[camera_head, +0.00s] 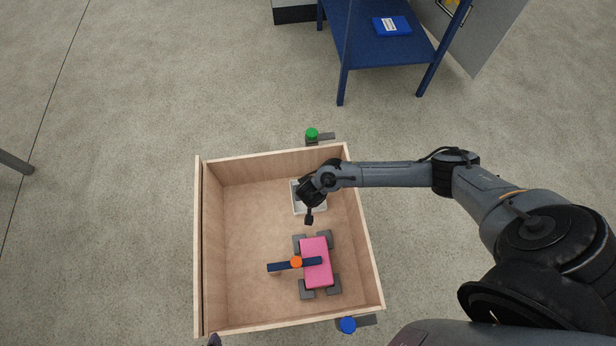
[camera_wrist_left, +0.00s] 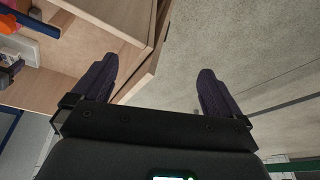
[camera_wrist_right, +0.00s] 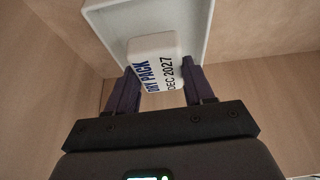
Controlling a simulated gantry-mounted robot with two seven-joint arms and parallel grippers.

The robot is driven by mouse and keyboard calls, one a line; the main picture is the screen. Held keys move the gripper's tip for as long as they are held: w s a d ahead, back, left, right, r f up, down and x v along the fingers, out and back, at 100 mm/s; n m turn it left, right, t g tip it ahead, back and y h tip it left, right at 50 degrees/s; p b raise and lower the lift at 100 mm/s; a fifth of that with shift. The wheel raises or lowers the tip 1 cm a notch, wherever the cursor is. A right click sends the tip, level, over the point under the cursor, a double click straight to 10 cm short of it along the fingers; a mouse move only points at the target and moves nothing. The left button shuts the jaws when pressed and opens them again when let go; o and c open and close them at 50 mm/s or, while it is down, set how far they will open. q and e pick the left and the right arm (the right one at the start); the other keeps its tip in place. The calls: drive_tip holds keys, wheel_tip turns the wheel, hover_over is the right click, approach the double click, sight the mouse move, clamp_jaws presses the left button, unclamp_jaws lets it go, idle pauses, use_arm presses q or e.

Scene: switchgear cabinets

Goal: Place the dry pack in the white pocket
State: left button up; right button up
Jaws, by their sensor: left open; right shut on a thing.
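The dry pack (camera_wrist_right: 157,66) is a small white block with dark lettering, held between the fingers of my right gripper (camera_wrist_right: 153,84). The white pocket (camera_wrist_right: 103,22) is an open white tray just beyond the pack in the right wrist view. The pack overlaps the pocket in that view; I cannot tell whether they touch. In the head view my right gripper (camera_head: 310,198) is over the pocket (camera_head: 296,203) and partly covers it; the pack is hidden there. My left gripper (camera_wrist_left: 155,82) is open and empty near the wooden box's outer edge.
The wooden box (camera_head: 198,250) has upright walls around the pocket. Green (camera_head: 312,133) and blue (camera_head: 348,325) knobs sit outside. The box's left floor is clear.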

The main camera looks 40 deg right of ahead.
drive_tip(key=shift+w+f+b, duration=0.1)
drive_tip(key=shift+f+b, duration=1.2)
drive_tip(key=shift+f, duration=0.55)
drive_tip(key=shift+d+f, duration=0.1)
drive_tip(key=o, duration=1.1)
drive_tip(key=shift+o, duration=0.2)
